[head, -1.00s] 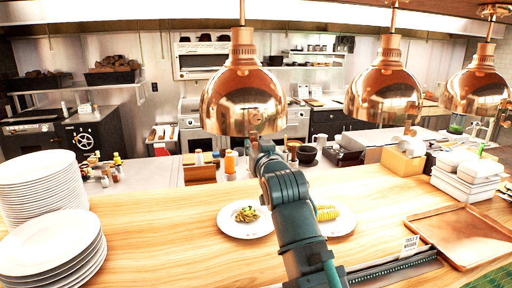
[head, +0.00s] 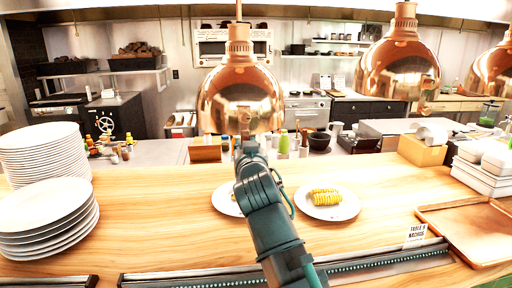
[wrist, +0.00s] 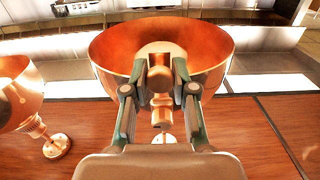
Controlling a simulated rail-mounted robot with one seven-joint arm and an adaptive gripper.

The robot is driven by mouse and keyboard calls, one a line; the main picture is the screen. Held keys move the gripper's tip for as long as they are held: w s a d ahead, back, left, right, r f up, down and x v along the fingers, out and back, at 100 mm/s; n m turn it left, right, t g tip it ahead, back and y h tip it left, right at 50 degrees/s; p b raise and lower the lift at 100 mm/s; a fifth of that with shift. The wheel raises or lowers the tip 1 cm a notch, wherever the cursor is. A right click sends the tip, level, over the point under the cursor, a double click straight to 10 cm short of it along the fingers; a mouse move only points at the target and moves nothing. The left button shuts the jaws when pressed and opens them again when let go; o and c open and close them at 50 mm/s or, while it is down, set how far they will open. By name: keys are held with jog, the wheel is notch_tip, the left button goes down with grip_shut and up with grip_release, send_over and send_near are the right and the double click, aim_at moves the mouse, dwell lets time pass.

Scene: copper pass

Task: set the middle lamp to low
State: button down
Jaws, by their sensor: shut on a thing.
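Three copper dome lamps hang in a row in the head view. The middle lamp (head: 400,72) is right of centre, with a small knob (head: 422,106) under its rim; nothing touches it. The leftmost lamp (head: 240,95) hangs directly above my gripper (head: 246,142), which partly hides what is below its rim. The knob's setting cannot be read.
The right lamp (head: 494,78) is cut by the frame edge. A copper tray (head: 470,230) and white boxes (head: 485,165) stand right. Open counter lies between.

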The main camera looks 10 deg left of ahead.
aim_at(245, 107)
jog(key=shift+s+f, duration=0.1)
jog(key=shift+f, duration=0.2)
jog(key=c, duration=0.9)
grip_release()
jog(key=shift+c, duration=0.2)
jog(key=shift+r, duration=0.1)
notch_tip(245, 107, up, 10)
jog(key=shift+f, duration=0.1)
